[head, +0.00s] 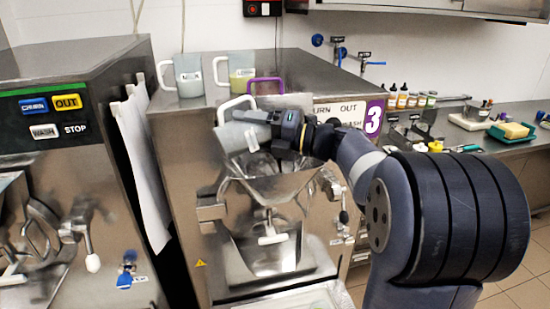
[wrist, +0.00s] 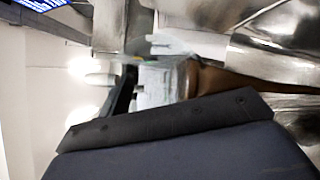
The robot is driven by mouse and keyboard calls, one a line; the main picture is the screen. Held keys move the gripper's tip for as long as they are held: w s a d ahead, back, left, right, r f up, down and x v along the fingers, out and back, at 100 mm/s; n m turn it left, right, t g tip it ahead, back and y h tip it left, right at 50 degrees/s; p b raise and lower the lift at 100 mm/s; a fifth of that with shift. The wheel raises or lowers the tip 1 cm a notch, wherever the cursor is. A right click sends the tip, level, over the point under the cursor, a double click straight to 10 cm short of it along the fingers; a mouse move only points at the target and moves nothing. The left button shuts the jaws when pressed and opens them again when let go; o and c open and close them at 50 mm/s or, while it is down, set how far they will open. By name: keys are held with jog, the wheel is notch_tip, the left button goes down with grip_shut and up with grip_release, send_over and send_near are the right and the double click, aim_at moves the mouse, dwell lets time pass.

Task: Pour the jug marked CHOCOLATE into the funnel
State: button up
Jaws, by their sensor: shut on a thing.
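My gripper (head: 284,134) is shut on a pale jug (head: 238,139), held tilted above the steel funnel (head: 272,183) on the front of machine 3. The jug's white handle loop points up, and its marking cannot be read. In the wrist view the jug (wrist: 160,84) is partly hidden behind the gripper body. Brown matter (wrist: 218,83) extends from the jug's mouth towards bright metal. I cannot tell how much is left inside the jug.
Two other jugs stand on the machine top, one white (head: 189,76) and one with yellow-green contents (head: 243,80). A purple handle (head: 266,80) is near them. Another machine (head: 60,180) stands at left. Small bottles (head: 403,98) line the right counter.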

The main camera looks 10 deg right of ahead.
jog(key=shift+d+r+m+y+p, duration=0.1)
jog(key=shift+r+m+y+p, duration=0.1)
jog(key=shift+m+y+p, duration=0.25)
jog(key=shift+a, duration=0.2)
jog(key=shift+r+m+t+p, duration=0.15)
jog(key=shift+m+t+p, duration=0.15)
jog(key=shift+p, duration=0.35)
jog(key=shift+w+d+r+m+t+y+p, duration=0.1)
jog(key=shift+d+r+m+t+y+p, duration=0.15)
jog(key=shift+m+t+y+p, duration=0.5)
dwell(0.4)
jog(key=shift+d+m, duration=0.25)
jog(key=shift+m, duration=0.05)
